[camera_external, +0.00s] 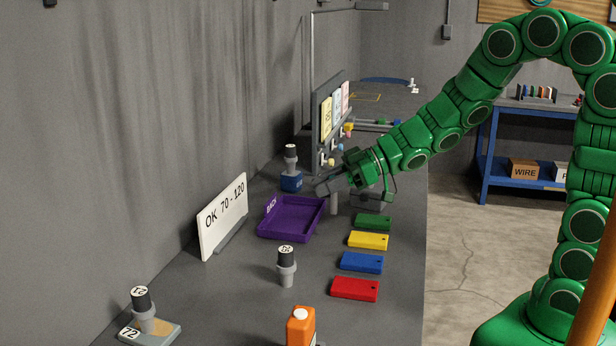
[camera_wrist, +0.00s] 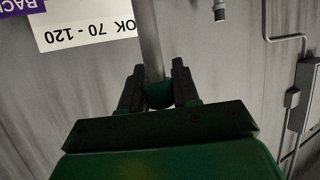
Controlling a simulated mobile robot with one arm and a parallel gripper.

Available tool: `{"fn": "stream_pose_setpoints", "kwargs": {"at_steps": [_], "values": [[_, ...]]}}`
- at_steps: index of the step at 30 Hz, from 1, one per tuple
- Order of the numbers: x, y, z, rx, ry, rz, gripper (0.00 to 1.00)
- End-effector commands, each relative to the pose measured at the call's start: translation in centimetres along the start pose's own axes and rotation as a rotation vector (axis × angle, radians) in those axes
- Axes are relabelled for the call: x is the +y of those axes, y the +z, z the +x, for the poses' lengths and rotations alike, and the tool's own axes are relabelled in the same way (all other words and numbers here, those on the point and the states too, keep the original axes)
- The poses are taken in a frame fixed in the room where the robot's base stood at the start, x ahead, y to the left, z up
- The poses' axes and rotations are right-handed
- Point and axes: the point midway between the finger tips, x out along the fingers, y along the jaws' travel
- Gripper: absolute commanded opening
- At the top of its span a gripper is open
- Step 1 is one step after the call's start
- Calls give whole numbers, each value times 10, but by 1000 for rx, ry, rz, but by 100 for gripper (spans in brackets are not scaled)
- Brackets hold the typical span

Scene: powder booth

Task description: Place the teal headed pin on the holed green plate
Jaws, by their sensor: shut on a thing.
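My gripper (camera_external: 326,187) is above the bench, right of the purple tray. It is shut on the pin, whose grey shaft (camera_external: 333,204) hangs down below the fingers. In the wrist view the fingers (camera_wrist: 158,82) close around a dark teal head (camera_wrist: 160,96), and the grey shaft (camera_wrist: 150,40) runs away from it. The head is mostly hidden by the fingers in the outside view. The green plate (camera_external: 372,222) lies flat on the bench, to the right of and nearer than my gripper, with a small dark hole near its right end. The pin is apart from this plate.
Yellow (camera_external: 367,240), blue (camera_external: 361,262) and red (camera_external: 354,289) plates lie in a row nearer the camera. A purple tray (camera_external: 290,235), a white sign (camera_external: 222,217), grey gauges (camera_external: 286,270) and an orange bottle (camera_external: 301,328) stand around. A grey box (camera_external: 370,201) is behind the green plate.

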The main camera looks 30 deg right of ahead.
Motion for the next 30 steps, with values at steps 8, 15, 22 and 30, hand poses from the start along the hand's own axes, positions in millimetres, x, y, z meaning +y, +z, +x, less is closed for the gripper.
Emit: {"fn": "stream_pose_setpoints", "kwargs": {"at_steps": [8,15,22,30], "values": [[30,-4,-30,-3,-19,-10,0],[48,-3,-58,-2,-52,-22,0],[60,5,-86,-2,-86,-34,0],[67,20,-120,-3,-127,-48,0]]}}
